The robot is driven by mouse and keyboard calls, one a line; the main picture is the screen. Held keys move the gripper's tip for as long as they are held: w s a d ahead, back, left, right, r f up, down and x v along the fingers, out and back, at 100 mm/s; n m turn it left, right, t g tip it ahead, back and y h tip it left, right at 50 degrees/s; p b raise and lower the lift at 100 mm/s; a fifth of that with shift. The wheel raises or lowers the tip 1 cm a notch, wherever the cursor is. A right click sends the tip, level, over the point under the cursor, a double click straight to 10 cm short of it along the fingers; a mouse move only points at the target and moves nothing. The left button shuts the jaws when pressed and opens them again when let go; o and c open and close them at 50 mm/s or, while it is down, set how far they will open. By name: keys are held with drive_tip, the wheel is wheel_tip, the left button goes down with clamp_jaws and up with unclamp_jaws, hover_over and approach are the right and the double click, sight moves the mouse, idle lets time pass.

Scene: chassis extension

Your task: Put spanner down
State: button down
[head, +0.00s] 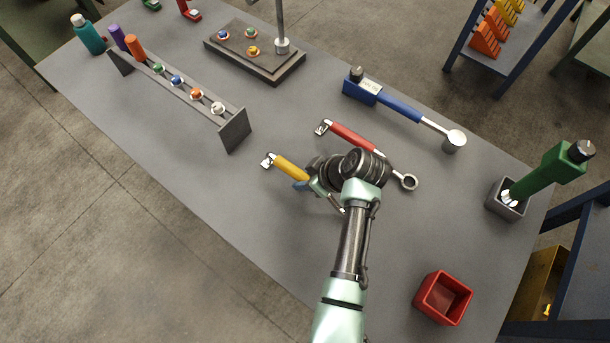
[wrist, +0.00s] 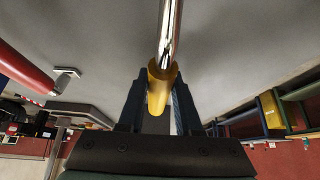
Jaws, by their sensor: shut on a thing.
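The yellow-handled spanner (head: 290,169) shows at mid-table in the head view, with a silver jaw at its upper-left end. My gripper (head: 311,186) is shut on its handle, and my arm hides part of it. In the wrist view the yellow handle (wrist: 160,88) sits between the two dark fingers of my gripper (wrist: 160,105), with the silver shaft running away from it. I cannot tell whether the spanner touches the grey table (head: 215,190) or hangs just above it. A red-handled spanner (head: 351,136) lies right beside it, partly behind my wrist.
A blue torque wrench (head: 400,106) lies farther back. A green tool (head: 548,172) stands in a grey holder at the right. An open red bin (head: 443,297) is at the front right. A rack (head: 235,131) stands at the left.

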drive_tip(key=shift+f, duration=0.2)
drive_tip(key=shift+f, duration=0.15)
drive_tip(key=c, duration=0.6)
unclamp_jaws()
